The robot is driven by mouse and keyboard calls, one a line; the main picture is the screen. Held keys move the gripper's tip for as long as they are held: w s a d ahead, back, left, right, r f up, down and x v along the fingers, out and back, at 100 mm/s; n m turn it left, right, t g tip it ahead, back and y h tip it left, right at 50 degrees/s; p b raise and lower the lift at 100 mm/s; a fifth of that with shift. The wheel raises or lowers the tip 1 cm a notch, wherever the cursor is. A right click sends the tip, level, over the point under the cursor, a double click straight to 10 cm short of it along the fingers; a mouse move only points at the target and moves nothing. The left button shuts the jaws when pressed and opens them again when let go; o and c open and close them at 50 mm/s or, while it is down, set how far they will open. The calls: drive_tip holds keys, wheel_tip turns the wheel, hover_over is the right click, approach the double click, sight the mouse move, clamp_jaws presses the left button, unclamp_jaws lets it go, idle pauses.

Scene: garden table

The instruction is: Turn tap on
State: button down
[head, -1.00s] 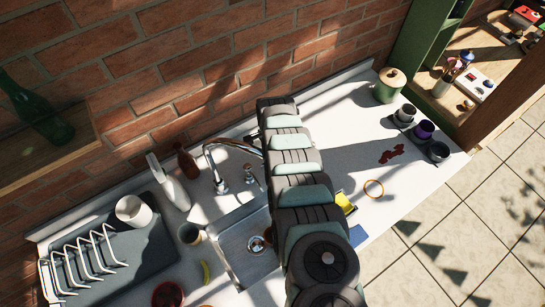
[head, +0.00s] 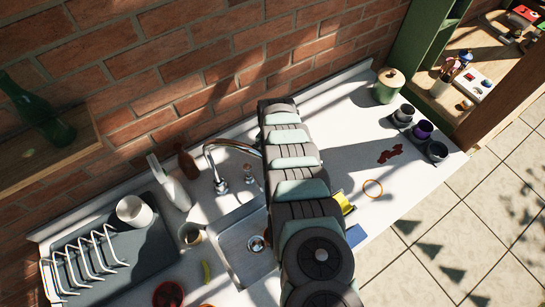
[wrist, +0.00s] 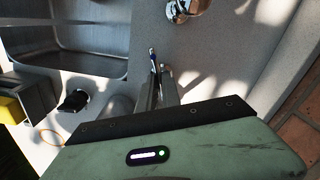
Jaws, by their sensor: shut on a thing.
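The chrome tap (head: 222,186) stands behind the sink (head: 236,240) in the head view, its curved spout arching right towards my arm. A small metal fitting (head: 249,173) stands beside it. In the wrist view a chrome fitting (wrist: 178,12) shows at the top, and the sink (wrist: 95,58) is at the left. My gripper (wrist: 160,82) is shut on a thin metal piece with a blue mark (wrist: 152,55), which looks like a tap handle. My arm hides the gripper in the head view. I cannot see any water.
The dish rack (head: 95,262), a white spray bottle (head: 170,185) and a brown bottle (head: 187,162) are left of the tap. A yellow item (head: 342,201) and an orange ring (head: 373,188) lie right of my arm. Several pots stand farther right. The brick wall is close behind.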

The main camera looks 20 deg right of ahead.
drive_tip(key=n, duration=0.3)
drive_tip(key=shift+s+d+n, duration=0.1)
drive_tip(key=shift+d+n, duration=0.05)
drive_tip(key=shift+n, duration=0.15)
drive_tip(key=n, duration=0.2)
drive_tip(key=shift+s+d+n+b, duration=0.1)
drive_tip(key=shift+s+n+b, duration=0.05)
drive_tip(key=shift+n+b, duration=0.25)
drive_tip(key=shift+d+n+b, duration=0.15)
drive_tip(key=shift+n+b, duration=0.1)
drive_tip(key=shift+n, duration=0.85)
drive_tip(key=shift+d+n+b, duration=0.1)
drive_tip(key=shift+n+b, duration=0.1)
drive_tip(key=shift+n, duration=0.9)
drive_tip(key=c, duration=1.5)
unclamp_jaws()
drive_tip(key=shift+c, duration=0.2)
drive_tip(key=shift+r, duration=0.1)
wheel_tip(320, 180, up, 11)
drive_tip(key=b, duration=0.2)
drive_tip(key=shift+f, duration=0.2)
